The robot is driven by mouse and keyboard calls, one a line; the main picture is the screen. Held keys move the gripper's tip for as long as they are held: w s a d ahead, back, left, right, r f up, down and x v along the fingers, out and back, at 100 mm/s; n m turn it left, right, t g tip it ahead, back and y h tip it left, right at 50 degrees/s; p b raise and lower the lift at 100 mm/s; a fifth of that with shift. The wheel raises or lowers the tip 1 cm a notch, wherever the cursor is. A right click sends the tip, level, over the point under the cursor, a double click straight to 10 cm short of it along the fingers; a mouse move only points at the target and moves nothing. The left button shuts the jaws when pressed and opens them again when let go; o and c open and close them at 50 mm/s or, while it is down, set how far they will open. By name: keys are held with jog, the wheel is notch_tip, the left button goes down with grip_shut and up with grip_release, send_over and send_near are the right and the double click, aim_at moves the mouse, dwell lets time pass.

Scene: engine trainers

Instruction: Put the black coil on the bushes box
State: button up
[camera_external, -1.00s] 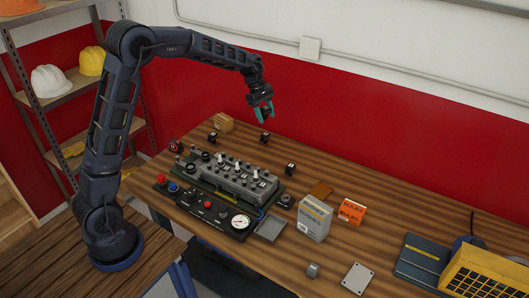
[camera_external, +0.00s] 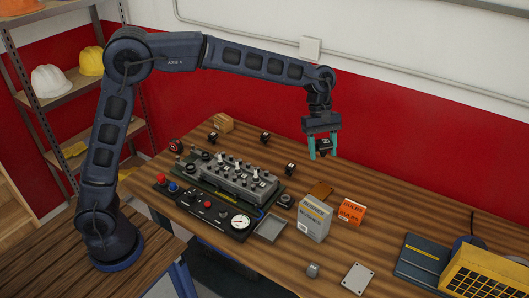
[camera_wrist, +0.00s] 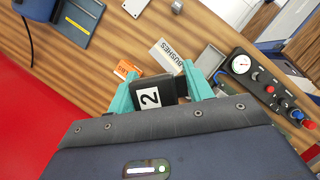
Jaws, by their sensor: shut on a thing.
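My gripper (camera_external: 323,147) is shut on the black coil (camera_external: 323,149) and holds it in the air above the back part of the bench. In the wrist view the black coil (camera_wrist: 149,97) shows a white label with a 2, between my teal fingers (camera_wrist: 158,93). The bushes box (camera_external: 314,219) is a grey and white carton standing upright on the bench, below and in front of my gripper. It also shows in the wrist view (camera_wrist: 167,55), just past the coil, with BUSHES lettered on it. Nothing visible lies on its top.
The engine trainer (camera_external: 230,178) and gauge panel (camera_external: 207,207) lie to the left. Several small black coils (camera_external: 290,168) stand along the bench. A metal plate (camera_external: 357,278) lies in front.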

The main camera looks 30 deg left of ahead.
jog(key=s+d, duration=0.2)
send_near(319, 210)
jog(key=x, duration=0.6)
dwell(0.3)
jog(key=shift+f, duration=0.1)
jog(key=o, duration=1.1)
